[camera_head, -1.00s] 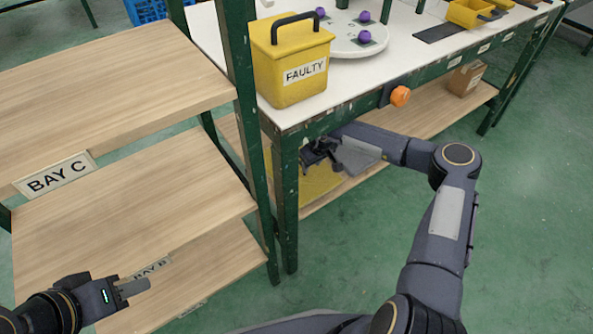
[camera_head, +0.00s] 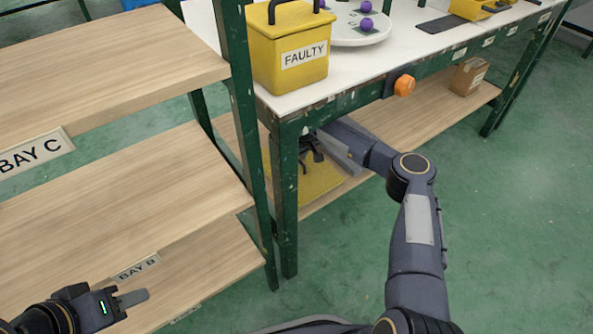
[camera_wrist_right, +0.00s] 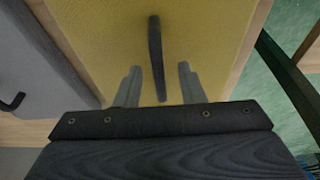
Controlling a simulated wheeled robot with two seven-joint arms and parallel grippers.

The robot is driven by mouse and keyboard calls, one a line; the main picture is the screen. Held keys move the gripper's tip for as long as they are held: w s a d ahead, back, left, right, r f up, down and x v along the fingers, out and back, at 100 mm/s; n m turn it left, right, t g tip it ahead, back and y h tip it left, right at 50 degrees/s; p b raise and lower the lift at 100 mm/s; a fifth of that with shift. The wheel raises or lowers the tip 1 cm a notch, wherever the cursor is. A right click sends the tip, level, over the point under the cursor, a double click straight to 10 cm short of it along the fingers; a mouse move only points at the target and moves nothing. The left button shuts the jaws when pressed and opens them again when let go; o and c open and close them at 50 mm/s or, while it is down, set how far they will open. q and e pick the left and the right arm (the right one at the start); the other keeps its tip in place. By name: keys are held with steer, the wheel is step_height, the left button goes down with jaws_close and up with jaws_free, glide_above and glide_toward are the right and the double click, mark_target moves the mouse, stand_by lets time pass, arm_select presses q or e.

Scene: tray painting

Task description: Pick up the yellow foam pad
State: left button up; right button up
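The yellow foam pad (camera_head: 318,184) lies on the lower shelf under the white bench, partly hidden by the bench leg and my right arm. It fills much of the right wrist view (camera_wrist_right: 105,35), where a dark upright handle (camera_wrist_right: 156,60) stands out from it. My right gripper (camera_wrist_right: 160,80) is open, one finger on each side of the handle with gaps between. In the head view, my right gripper (camera_head: 312,150) is over the pad, partly under the bench top. My left gripper (camera_head: 135,298) is at the lower left, away from the pad; its finger opening is unclear.
A grey item (camera_wrist_right: 40,60) with a dark hook lies beside the pad. The bench's green leg (camera_head: 286,200) and front rail (camera_head: 345,103) are close to my right arm. A yellow FAULTY bin (camera_head: 290,55) stands above. A wooden shelf rack (camera_head: 110,200) is at left.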

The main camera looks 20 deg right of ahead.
steer(key=shift+c, duration=0.2)
jaws_close()
steer(key=shift+r, duration=0.15)
